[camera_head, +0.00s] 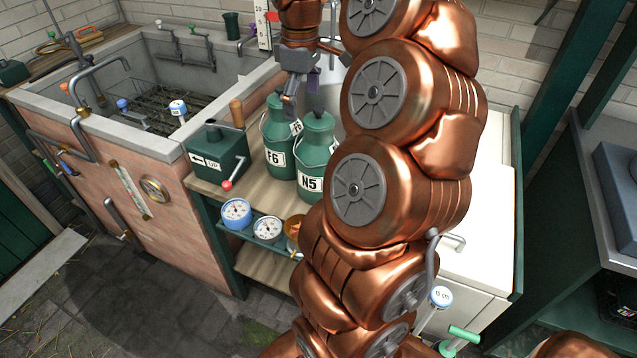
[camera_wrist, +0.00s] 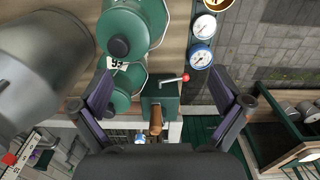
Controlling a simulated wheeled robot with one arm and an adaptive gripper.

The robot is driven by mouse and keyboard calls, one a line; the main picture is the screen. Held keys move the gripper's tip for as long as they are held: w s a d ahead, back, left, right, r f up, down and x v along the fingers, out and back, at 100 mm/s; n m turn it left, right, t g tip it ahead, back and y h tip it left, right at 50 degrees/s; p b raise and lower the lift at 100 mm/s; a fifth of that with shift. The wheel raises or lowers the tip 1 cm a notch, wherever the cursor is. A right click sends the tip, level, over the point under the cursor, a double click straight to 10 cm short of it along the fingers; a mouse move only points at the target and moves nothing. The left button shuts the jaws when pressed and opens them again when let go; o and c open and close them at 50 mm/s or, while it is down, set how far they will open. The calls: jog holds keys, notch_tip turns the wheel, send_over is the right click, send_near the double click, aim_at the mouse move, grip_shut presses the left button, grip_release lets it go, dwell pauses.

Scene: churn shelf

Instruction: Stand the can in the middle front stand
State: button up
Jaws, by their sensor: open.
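Two green cans with handles stand upright on the wooden shelf top: one labelled F6 (camera_head: 279,160) and one labelled N5 (camera_head: 317,163) to its right. Both show from above in the wrist view, N5 (camera_wrist: 148,20) higher and F6 (camera_wrist: 122,82) lower. A second white label shows between them. My gripper (camera_head: 302,88) is above the cans, its fingers apart and empty. In the wrist view the open gripper (camera_wrist: 162,78) faces down, with the cans left of its centre. I cannot make out which part is the middle front stand; my arm hides part of the shelf front.
A green box (camera_head: 216,150) with a crank stands left of the cans. Two round dials (camera_head: 236,212) and a copper-coloured piece (camera_head: 295,228) line the front edge. A large metal vessel (camera_wrist: 45,60) is close by. A sink (camera_head: 150,100) lies to the left.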

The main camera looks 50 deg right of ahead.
aim_at(322, 110)
jog(key=d, duration=0.1)
jog(key=d+f, duration=0.1)
jog(key=d, duration=0.1)
jog(key=s+d, duration=0.1)
jog(key=d, duration=0.1)
jog(key=shift+s+f, duration=0.1)
jog(key=shift+f, duration=1.15)
jog(key=shift+w+f+p, duration=0.2)
jog(key=shift+f+p, duration=0.05)
jog(key=shift+f, duration=0.6)
jog(key=shift+w+f+p, duration=0.2)
jog(key=shift+w+f, duration=0.05)
jog(key=shift+f, duration=0.65)
jog(key=shift+w+f+p, duration=0.2)
jog(key=shift+f+p, duration=0.05)
jog(key=shift+f, duration=0.6)
grip_shut()
